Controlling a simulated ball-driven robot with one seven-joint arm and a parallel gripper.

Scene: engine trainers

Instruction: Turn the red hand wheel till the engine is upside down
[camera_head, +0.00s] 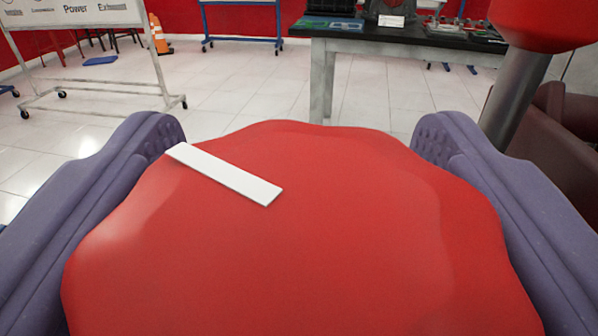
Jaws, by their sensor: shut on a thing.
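The red hand wheel (340,230) fills the lower middle of the view, very close. It is a rounded, lobed red disc. A white flat strip (225,174) lies on its face, slanting from upper left down to the right. My gripper (300,150) has two purple fingers, one on each side of the wheel, and is shut on it. The finger pads meet the wheel's left and right edges. The engine is not clearly in view, so I cannot tell which way up it is.
A grey post with a red top (545,20) stands close at the right, beside a brown chair (560,135). A dark-topped table (400,36) stands behind. A wheeled whiteboard (85,18) and an orange cone (158,34) are at the left. White tiled floor (225,85) lies open between.

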